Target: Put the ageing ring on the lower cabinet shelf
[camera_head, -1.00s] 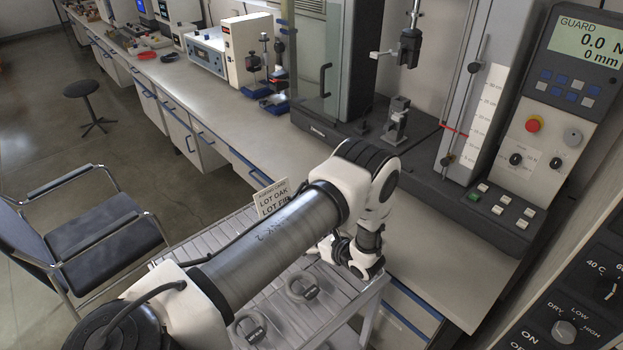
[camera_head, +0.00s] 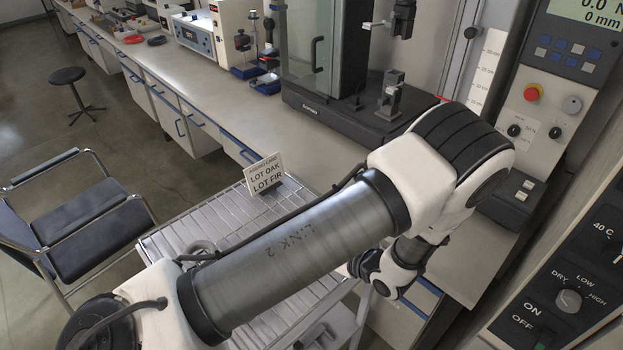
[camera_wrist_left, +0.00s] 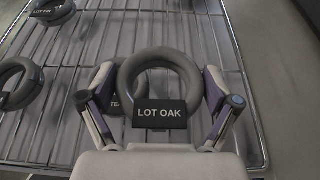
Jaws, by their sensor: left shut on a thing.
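My left gripper (camera_wrist_left: 160,78) is shut on a thick grey ring (camera_wrist_left: 160,54) with a dark label reading LOT OAK (camera_wrist_left: 160,114). The ring sits between the two fingers over a wire rack, its label towards the wrist camera; I cannot tell its height above the rack. In the head view my left arm hides the gripper and the held ring. Another dark label (camera_wrist_left: 115,103), mostly hidden, shows behind the held ring. The cabinet's lower shelf is not visible. My right gripper is not in view.
Other grey rings (camera_wrist_left: 20,82) lie at the rack's left. A card (camera_head: 265,178) reading LOT OAK and LOT FIR stands on the wire-topped trolley (camera_head: 232,212). A dial panel (camera_head: 565,290) is at the right. A bench (camera_head: 205,100) with test machines runs behind; a chair (camera_head: 75,220) stands left.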

